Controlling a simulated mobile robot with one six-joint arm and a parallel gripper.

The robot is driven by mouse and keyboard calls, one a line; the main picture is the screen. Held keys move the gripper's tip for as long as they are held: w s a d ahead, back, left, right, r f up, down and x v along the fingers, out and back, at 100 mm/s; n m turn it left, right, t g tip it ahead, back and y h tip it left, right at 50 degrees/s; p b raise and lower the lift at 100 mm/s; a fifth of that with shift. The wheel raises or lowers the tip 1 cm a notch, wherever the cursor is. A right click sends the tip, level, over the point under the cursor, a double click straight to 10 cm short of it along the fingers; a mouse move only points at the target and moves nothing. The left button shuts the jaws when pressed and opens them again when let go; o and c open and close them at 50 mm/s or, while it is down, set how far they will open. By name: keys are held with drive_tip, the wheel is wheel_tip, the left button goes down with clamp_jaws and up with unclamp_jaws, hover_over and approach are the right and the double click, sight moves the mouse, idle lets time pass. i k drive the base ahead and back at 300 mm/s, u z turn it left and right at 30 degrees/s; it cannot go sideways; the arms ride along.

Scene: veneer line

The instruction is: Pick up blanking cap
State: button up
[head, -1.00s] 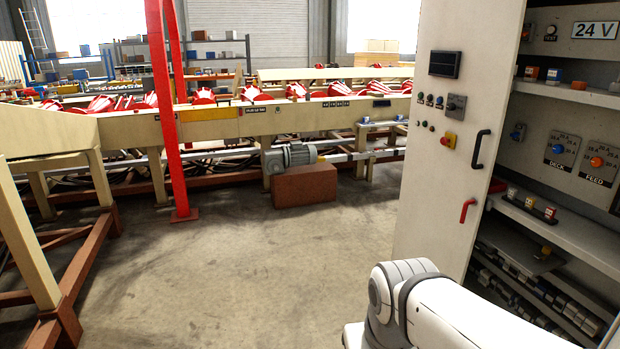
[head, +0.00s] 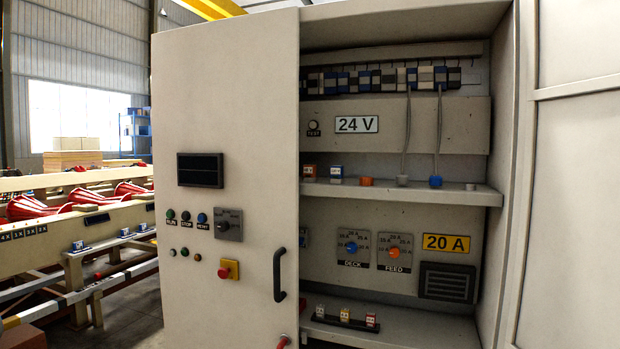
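The open cabinet's upper shelf (head: 400,192) holds several small parts. An orange round piece (head: 366,181) sits near its middle with no cable. A small grey piece (head: 470,186) lies toward its right end. A grey plug (head: 402,180) and a blue plug (head: 435,181) hang on or rest by the shelf at the ends of grey cables. I cannot tell for certain which small piece is the blanking cap. My gripper is not in view.
The open cabinet door (head: 230,120) stands at the left with a black handle (head: 279,275). Fuse-like blocks (head: 345,317) stand on the lower shelf. Two rotary dials, DECK (head: 354,248) and FEED (head: 394,251), are between the shelves. A conveyor (head: 90,225) is at the far left.

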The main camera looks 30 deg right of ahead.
sight(363, 181)
drive_tip(key=z, duration=0.75)
drive_tip(key=i, duration=1.05)
drive_tip(key=z, duration=0.7)
drive_tip(key=k, duration=0.75)
drive_tip(key=z, duration=0.15)
drive_tip(key=i, duration=0.8)
drive_tip(key=u, duration=0.05)
